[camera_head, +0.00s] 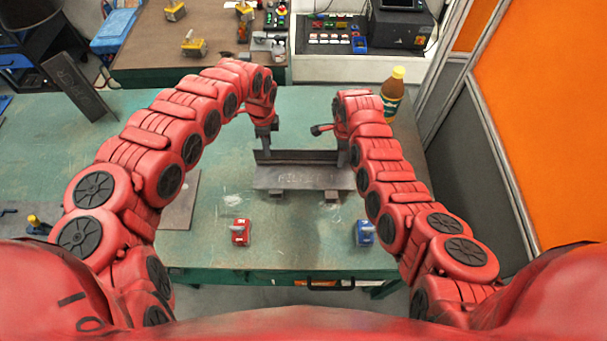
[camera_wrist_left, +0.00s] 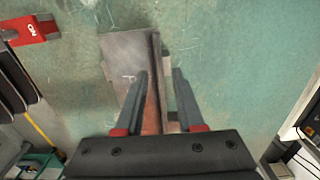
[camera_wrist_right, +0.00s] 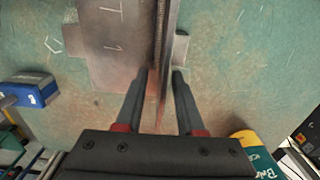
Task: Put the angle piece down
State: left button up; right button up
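The angle piece (camera_head: 300,178) is a grey steel profile with chalk marks on its flat face and an upright flange at the back. It lies near the middle of the green table, with small blocks showing at its front edge. It also shows in the left wrist view (camera_wrist_left: 128,55) and the right wrist view (camera_wrist_right: 115,45). My left gripper (camera_wrist_left: 161,72) is open, its fingers apart on either side of the flange near the left end. My right gripper (camera_wrist_right: 161,72) is open likewise near the right end. Whether the piece touches the blocks is unclear.
A red switch magnet (camera_head: 240,231) and a blue one (camera_head: 365,232) stand in front of the piece. A yellow-capped bottle (camera_head: 393,95) stands behind my right arm. A dark metal plate (camera_head: 78,88) leans at the back left. The green table (camera_head: 300,250) is clear between the magnets.

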pick_arm(q)
notch_tip(320, 180, up, 6)
jog(key=shift+r, duration=0.1)
pick_arm(e)
jog(key=shift+r, duration=0.65)
notch_tip(320, 180, up, 11)
jog(key=shift+f, duration=0.15)
